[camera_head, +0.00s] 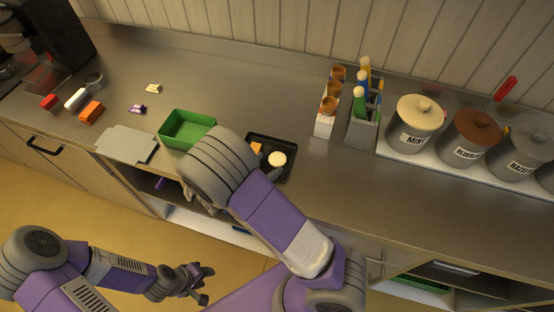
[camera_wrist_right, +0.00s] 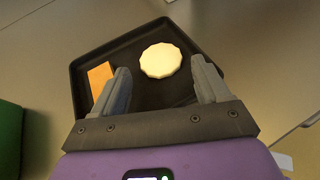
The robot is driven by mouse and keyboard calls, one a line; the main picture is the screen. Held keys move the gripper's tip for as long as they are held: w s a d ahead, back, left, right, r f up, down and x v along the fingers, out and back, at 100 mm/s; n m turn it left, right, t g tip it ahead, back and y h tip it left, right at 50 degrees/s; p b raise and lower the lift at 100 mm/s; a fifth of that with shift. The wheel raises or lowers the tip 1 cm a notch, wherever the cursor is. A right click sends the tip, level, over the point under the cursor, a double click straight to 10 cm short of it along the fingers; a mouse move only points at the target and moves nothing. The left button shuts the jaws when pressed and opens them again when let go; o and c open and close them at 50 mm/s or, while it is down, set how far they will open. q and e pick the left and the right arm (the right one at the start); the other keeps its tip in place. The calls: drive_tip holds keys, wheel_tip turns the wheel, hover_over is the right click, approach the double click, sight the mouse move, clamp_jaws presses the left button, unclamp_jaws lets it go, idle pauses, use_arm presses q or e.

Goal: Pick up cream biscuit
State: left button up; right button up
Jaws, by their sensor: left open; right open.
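The cream biscuit (camera_head: 277,159) is a pale round disc with a scalloped edge, lying flat on a black tray (camera_head: 290,142). In the right wrist view the biscuit (camera_wrist_right: 160,60) lies between and beyond the fingertips of my right gripper (camera_wrist_right: 160,70). That gripper is open and empty, and no finger visibly touches the biscuit. In the head view my right arm hides most of the right gripper. My left gripper (camera_head: 206,284) is open and empty, low in front of the counter.
An orange block (camera_wrist_right: 100,79) lies on the tray, left of the biscuit. A green bin (camera_head: 168,137) stands left of the tray. Cone and bottle holders and lidded wells (camera_head: 414,122) stand to the right. The counter (camera_head: 330,180) right of the tray is clear.

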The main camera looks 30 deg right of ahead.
sight(277, 159)
drive_tip(key=x, duration=0.3)
drive_tip(key=shift+d+f, duration=0.1)
drive_tip(key=shift+f, duration=0.05)
drive_tip(key=shift+c, duration=0.2)
drive_tip(key=c, duration=0.8)
